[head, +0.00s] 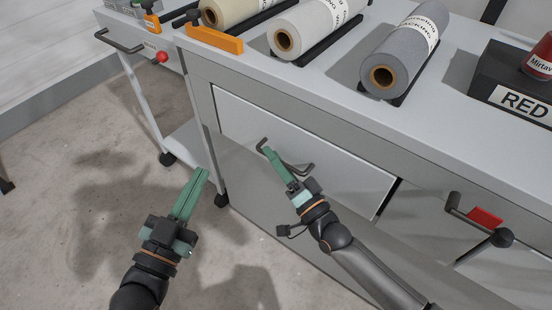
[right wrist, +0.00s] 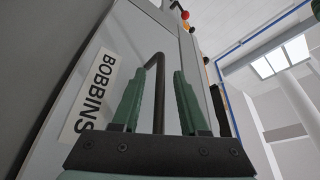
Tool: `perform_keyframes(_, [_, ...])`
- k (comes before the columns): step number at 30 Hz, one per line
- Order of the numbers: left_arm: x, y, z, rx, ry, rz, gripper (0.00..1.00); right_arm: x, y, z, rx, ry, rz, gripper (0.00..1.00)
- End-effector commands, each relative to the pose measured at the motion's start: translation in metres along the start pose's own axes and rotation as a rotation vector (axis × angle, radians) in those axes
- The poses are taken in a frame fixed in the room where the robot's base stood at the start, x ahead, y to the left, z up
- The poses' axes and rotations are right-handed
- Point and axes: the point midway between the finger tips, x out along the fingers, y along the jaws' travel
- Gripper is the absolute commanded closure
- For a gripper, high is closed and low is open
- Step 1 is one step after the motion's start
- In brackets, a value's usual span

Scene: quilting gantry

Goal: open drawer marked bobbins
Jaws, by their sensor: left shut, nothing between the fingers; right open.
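The drawer marked BOBBINS has a pale front (head: 345,172) in the grey cabinet. Its BOBBINS label (right wrist: 88,95) shows in the right wrist view, left of the dark bar handle (right wrist: 154,110). The handle also shows in the head view (head: 300,171), partly covered by my right gripper (head: 267,151). My right gripper is open, and in the right wrist view the handle's bar lies between its two green fingers (right wrist: 159,72), with gaps on both sides. A dark gap shows at the front's right edge. My left gripper (head: 204,173) is shut and empty, left of the cabinet over the floor.
Rolls of fabric (head: 395,60) lie on the cabinet top (head: 330,85). A RED-labelled block (head: 500,75) stands at the right. Another handle with a red tag (head: 485,217) is on the front further right. A wheeled cart (head: 140,65) stands at the upper left. Floor at left is clear.

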Motion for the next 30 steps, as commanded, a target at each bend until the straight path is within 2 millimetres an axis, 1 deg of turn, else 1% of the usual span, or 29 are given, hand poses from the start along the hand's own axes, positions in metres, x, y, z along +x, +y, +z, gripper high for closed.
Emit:
perform_keyframes(2, [0.0000, -0.0001, -0.0001, 0.000, 0.000, 0.000, 1.00, -0.0002, 0.0000, 0.0000, 0.000, 0.000, 0.000, 0.57])
perform_keyframes(3, [0.0000, -0.0001, -0.0001, 0.000, 0.000, 0.000, 1.00, -0.0002, 0.0001, 0.0000, 0.000, 0.000, 0.000, 0.59])
perform_keyframes(14, [0.0000, -0.0001, 0.0001, 0.000, -0.001, 0.000, 1.00, -0.0006, 0.0001, 0.0001, 0.000, 0.000, 0.000, 0.99])
perform_keyframes(30, [0.0000, 0.0000, 0.0003, -0.001, -0.001, 0.000, 1.00, -0.0008, 0.0002, 0.0001, 0.000, 0.000, 0.000, 1.00])
